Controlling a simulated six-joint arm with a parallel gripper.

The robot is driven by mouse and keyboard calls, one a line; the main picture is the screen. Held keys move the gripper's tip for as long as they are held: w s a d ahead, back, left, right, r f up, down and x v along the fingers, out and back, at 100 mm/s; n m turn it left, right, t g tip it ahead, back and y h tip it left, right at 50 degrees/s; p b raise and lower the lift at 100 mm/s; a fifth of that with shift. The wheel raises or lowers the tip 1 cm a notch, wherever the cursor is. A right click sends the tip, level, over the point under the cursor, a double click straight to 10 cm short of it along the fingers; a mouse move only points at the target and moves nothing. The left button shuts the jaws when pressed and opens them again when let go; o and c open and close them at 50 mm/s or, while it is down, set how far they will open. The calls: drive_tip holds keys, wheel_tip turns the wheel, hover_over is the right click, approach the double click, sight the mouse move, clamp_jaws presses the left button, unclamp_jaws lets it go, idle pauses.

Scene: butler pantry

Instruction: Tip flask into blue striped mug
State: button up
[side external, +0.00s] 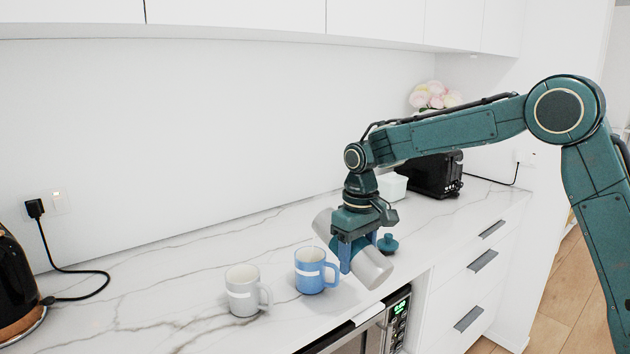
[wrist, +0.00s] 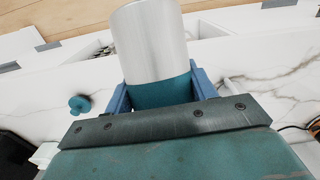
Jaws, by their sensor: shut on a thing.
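The blue striped mug (side external: 309,283), blue with a pale band, stands upright on the counter with its handle to the right. My gripper (side external: 357,252) is shut on the flask (side external: 373,268), just right of the mug and above the counter. The flask is a pale metallic cylinder, strongly tilted, its lower end toward the front right and its other end up at the back left. In the wrist view, the flask (wrist: 150,42) sits between my gripper's blue fingers (wrist: 161,92), with a teal band at the grip. I cannot tell which end is its mouth. The mug's inside is hidden.
A light grey mug (side external: 241,292) with a pale band stands left of the blue one. A small teal knobbed piece (side external: 388,244) lies behind the flask. A white container (side external: 392,186) and black toaster (side external: 436,174) stand farther back. A dark kettle (side external: 14,285) is far left.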

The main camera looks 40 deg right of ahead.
sight(358, 241)
drive_tip(key=shift+r+g, duration=1.5)
drive_tip(key=shift+r, duration=0.05)
idle(6.0)
drive_tip(key=shift+f, duration=0.1)
